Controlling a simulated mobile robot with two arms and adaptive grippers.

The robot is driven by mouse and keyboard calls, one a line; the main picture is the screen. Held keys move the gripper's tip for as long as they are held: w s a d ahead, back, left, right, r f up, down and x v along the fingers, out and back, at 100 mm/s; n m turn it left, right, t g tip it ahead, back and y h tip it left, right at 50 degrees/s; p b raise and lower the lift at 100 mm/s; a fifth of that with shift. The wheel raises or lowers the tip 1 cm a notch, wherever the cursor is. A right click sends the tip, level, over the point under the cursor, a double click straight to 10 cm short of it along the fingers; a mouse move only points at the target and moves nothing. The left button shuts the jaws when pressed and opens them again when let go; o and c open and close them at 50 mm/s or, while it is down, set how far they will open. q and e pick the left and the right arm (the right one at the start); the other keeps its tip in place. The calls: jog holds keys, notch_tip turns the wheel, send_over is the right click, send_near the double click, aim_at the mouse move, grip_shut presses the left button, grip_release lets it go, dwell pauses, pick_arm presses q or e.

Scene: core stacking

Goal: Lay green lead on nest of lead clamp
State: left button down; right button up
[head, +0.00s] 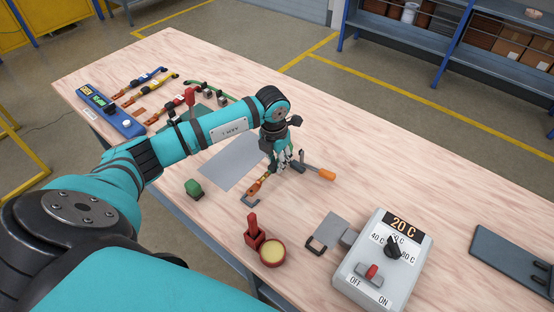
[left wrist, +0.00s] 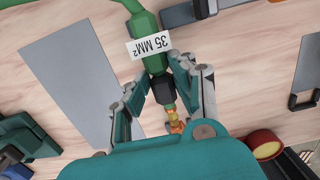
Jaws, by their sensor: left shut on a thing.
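My left gripper (head: 283,163) is shut on the green lead, low over the middle of the table. In the left wrist view, my left gripper (left wrist: 165,95) has its fingers on either side of the black collar of the green lead (left wrist: 145,28), which bears a "35 MM²" label. An orange, copper-like end (left wrist: 175,127) sticks out beyond the collar; it also shows in the head view. A dark green fixture with a red lever (head: 189,96) stands behind my arm, mostly hidden; I cannot tell whether it is the lead clamp. My right gripper is not in view.
A grey sheet (head: 232,162) lies left of the gripper, an orange-handled tool (head: 326,174) right of it. Other leads (head: 150,77) lie at the far left.

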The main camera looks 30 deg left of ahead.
pick_arm(q)
jog(key=shift+f+b, duration=1.1)
jog(key=shift+f, duration=0.3)
jog(key=c, duration=1)
grip_release()
jog(key=shift+r, duration=0.1)
jog(key=r, duration=0.8)
jog(key=s+r, duration=0.1)
jog(key=r, duration=0.3)
jog(key=shift+f, duration=0.1)
